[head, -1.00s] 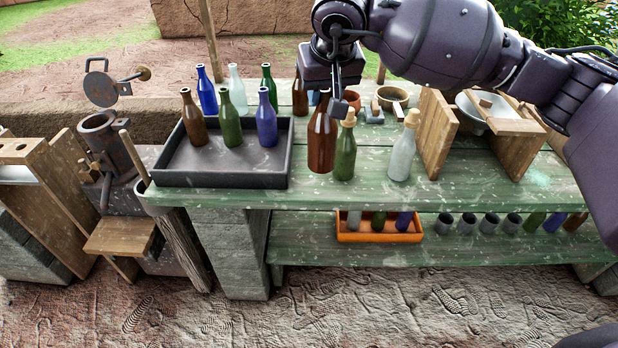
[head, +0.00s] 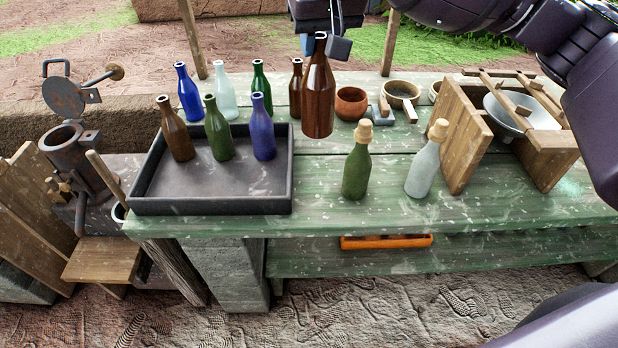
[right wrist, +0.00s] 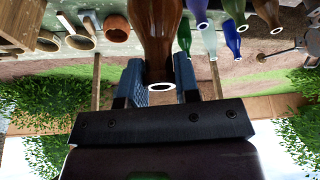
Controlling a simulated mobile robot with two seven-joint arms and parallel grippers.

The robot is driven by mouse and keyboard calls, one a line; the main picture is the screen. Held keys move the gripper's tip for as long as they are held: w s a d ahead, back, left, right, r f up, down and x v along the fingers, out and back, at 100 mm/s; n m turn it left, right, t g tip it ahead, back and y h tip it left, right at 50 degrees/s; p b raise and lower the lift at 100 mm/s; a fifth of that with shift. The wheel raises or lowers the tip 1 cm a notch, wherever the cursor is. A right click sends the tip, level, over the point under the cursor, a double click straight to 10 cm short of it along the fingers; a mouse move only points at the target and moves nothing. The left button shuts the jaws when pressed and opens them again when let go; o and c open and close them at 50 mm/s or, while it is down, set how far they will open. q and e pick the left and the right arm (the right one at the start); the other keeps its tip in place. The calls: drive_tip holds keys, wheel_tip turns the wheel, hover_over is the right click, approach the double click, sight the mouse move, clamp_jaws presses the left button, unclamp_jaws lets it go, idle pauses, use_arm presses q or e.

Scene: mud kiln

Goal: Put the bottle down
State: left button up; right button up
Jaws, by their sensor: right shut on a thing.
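A brown bottle (head: 318,95) hangs upright from my right gripper (head: 322,38), which is shut on its neck. In the right wrist view the brown bottle (right wrist: 157,40) sits between the two blue finger pads (right wrist: 160,82). In the head view its base appears over the green table (head: 330,185), behind the corked green bottle; I cannot tell whether it touches the tabletop. A corked green bottle (head: 356,172) and a corked clear bottle (head: 424,168) stand in front and to the right. My left gripper is out of view.
A black tray (head: 215,205) at left holds brown, green and blue bottles. Several bottles stand behind it, including another brown one (head: 296,88). A terracotta bowl (head: 351,103), a pan (head: 400,92) and a wooden rack (head: 462,135) stand to the right.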

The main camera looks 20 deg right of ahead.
sight(319, 80)
drive_tip(key=shift+f, duration=0.15)
wheel_tip(319, 80, down, 6)
drive_tip(key=shift+s+f, duration=0.15)
drive_tip(key=shift+f, duration=0.1)
wheel_tip(319, 80, down, 8)
drive_tip(key=shift+f+b, duration=0.2)
drive_tip(key=shift+b, duration=0.4)
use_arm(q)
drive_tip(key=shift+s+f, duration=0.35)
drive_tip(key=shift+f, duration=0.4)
use_arm(e)
drive_tip(key=shift+f, duration=2.2)
drive_tip(key=shift+f+b, duration=0.15)
drive_tip(key=shift+b, duration=0.15)
drive_tip(key=o, duration=1)
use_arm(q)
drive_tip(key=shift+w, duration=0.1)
